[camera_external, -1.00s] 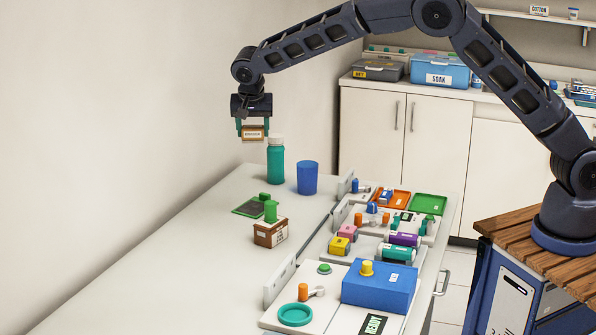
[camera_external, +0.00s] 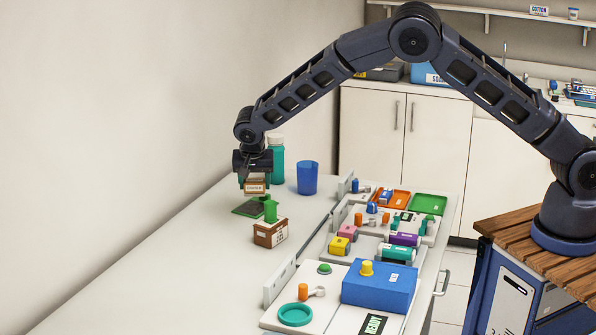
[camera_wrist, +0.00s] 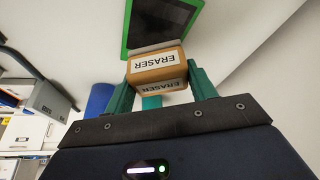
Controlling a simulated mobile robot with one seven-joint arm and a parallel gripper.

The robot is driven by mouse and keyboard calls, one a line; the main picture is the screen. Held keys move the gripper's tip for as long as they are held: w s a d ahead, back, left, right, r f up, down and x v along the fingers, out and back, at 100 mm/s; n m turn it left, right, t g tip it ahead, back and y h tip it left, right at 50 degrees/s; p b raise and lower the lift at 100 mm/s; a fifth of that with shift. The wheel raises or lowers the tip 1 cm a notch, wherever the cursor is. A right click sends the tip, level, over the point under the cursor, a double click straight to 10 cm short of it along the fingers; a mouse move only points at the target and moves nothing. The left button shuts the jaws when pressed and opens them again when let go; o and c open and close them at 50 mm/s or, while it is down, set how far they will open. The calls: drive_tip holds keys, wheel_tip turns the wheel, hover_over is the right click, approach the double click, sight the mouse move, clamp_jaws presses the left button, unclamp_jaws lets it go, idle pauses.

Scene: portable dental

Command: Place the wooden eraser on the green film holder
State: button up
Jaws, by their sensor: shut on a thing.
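The wooden eraser (camera_external: 255,187) is a light brown block with a white label. My gripper (camera_external: 255,182) is shut on it and holds it over the green film holder (camera_external: 247,209). In the external view the eraser and gripper hide part of the holder. In the wrist view the eraser (camera_wrist: 157,70) sits between the teal fingers of my gripper (camera_wrist: 158,82). The green-rimmed, dark-faced film holder (camera_wrist: 128,30) shows beyond it. The eraser looks a little above the holder; I cannot tell if they touch.
A brown box (camera_external: 270,233) and a green stamp-like piece (camera_external: 270,209) stand close in front of the holder. A teal bottle (camera_external: 277,165) and a blue cup (camera_external: 307,178) stand behind it. Trays with small items fill the right side. The table's front left is clear.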

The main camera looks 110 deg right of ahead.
sight(255, 194)
drive_tip(key=shift+f, duration=1.9)
drive_tip(key=shift+f, duration=0.1)
drive_tip(key=o, duration=1)
